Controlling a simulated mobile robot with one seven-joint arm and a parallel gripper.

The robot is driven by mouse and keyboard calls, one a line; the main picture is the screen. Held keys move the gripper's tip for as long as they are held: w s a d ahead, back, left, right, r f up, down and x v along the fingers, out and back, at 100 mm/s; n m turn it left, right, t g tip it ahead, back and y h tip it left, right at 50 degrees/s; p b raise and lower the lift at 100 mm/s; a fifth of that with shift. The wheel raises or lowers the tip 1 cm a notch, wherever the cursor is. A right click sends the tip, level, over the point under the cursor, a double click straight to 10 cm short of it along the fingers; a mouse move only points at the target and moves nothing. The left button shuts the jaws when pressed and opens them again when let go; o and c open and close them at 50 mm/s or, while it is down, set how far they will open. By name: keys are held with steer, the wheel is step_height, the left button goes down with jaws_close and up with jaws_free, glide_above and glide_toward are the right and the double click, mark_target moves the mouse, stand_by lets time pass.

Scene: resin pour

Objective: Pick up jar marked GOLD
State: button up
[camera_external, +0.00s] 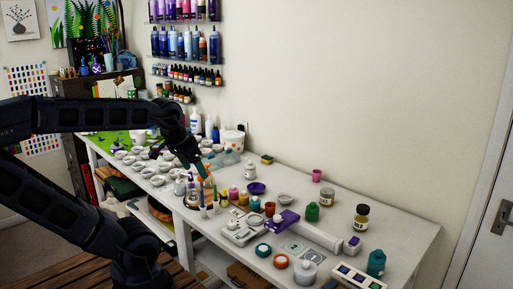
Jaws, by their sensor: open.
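Several small jars and bottles stand on the white table (420,232), and their labels are too small to read, so I cannot tell for sure which is marked GOLD. A jar with a dark lid and yellowish-gold contents (361,218) stands upright towards the table's right back. A second jar with a pale label and brownish contents (327,197) stands to its left.
A white scale (241,231) lies near the front edge. Many white cups fill the left. The far right end is clear.

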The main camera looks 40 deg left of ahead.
steer(key=w+d+r+n+h, duration=0.3)
steer(key=w+n, duration=0.4)
steer(key=w, duration=0.6)
steer(key=n+g, duration=0.1)
steer(key=n, duration=1.9)
glide_above(363, 207)
steer(key=s+a, duration=0.3)
step_height(363, 207, down, 18)
steer(key=shift+n, duration=0.3)
steer(key=x, duration=0.6)
steer(key=shift+w, duration=0.2)
steer(key=shift+d+x, duration=0.15)
steer(key=shift+x, duration=1.2)
steer(key=shift+d+x, duration=0.15)
steer(key=shift+x, duration=1.2)
steer(key=shift+r, duration=0.15)
steer(key=c, duration=1.1)
